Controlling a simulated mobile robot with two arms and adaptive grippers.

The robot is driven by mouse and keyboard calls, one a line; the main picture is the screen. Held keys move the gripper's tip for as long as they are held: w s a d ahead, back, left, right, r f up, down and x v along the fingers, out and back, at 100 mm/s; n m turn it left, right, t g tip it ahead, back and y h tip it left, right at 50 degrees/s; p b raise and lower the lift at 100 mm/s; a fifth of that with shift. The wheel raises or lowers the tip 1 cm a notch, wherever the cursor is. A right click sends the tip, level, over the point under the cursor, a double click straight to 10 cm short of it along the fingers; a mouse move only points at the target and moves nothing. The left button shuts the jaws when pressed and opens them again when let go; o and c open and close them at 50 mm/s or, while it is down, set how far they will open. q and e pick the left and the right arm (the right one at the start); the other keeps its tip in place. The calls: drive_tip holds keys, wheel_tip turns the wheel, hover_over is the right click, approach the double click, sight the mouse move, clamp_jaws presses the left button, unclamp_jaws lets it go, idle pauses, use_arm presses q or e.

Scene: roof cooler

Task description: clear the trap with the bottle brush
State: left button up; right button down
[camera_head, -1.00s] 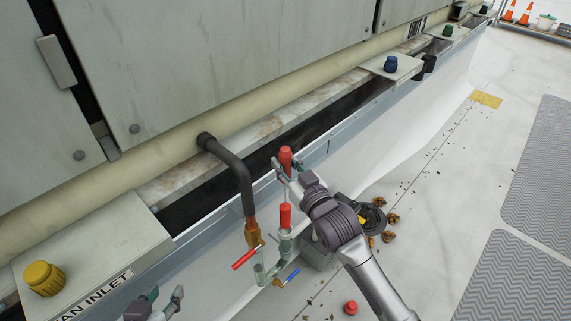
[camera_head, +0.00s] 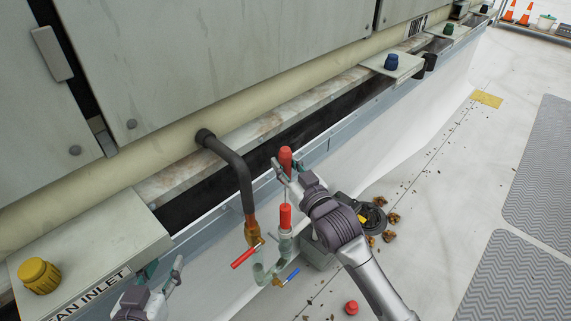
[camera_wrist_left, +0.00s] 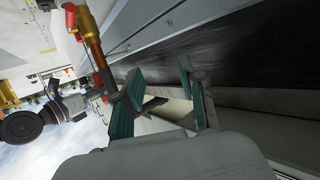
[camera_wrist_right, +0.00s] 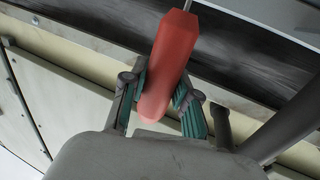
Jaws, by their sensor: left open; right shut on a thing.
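The bottle brush has a red handle (camera_head: 285,158), a thin wire and a red head (camera_head: 285,215) at the top of the trap's right leg. I cannot tell how deep the head goes. The trap (camera_head: 262,273) is a pale green, see-through U-shaped pipe under a copper fitting (camera_head: 252,232). My right gripper (camera_head: 284,176) is shut on the brush handle, which also shows in the right wrist view (camera_wrist_right: 170,65). My left gripper (camera_head: 163,270) is open and empty, left of the trap and apart from it. Its fingers show in the left wrist view (camera_wrist_left: 160,98).
A red lever (camera_head: 244,258) and a blue lever (camera_head: 291,275) stick out by the trap. A dark pipe (camera_head: 238,170) bends down above it. A red cap (camera_head: 351,307), brown debris (camera_head: 380,228) and a dark round object lie on the roof. Grey mats (camera_head: 515,285) lie at right.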

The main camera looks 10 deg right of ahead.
use_arm(q)
drive_tip(key=shift+s+a+f+g, duration=0.15)
drive_tip(key=shift+s+f+g, duration=0.25)
drive_tip(key=shift+f, duration=0.3)
drive_tip(key=shift+s+a+f+g+p, duration=0.1)
drive_tip(key=shift+s+f+g+p, duration=0.2)
drive_tip(key=shift+f, duration=0.1)
drive_tip(key=shift+s+a+f+g+y+p, duration=0.15)
drive_tip(key=shift+s+a+f+g+y, duration=0.05)
drive_tip(key=shift+s+f+g, duration=0.2)
drive_tip(key=shift+s+a+f+g+y+p, duration=0.2)
drive_tip(key=shift+s+f+g, duration=0.1)
drive_tip(key=shift+f, duration=0.15)
idle(1.1)
drive_tip(key=shift+s+a+f, duration=0.1)
drive_tip(key=shift+f, duration=0.1)
drive_tip(key=shift+s+f+g, duration=0.2)
drive_tip(key=shift+s+g, duration=0.05)
drive_tip(key=shift+g, duration=0.15)
drive_tip(key=shift+s+a+f+g, duration=0.25)
drive_tip(key=shift+s+f+g, duration=0.15)
drive_tip(key=shift+s+f, duration=0.1)
idle(0.8)
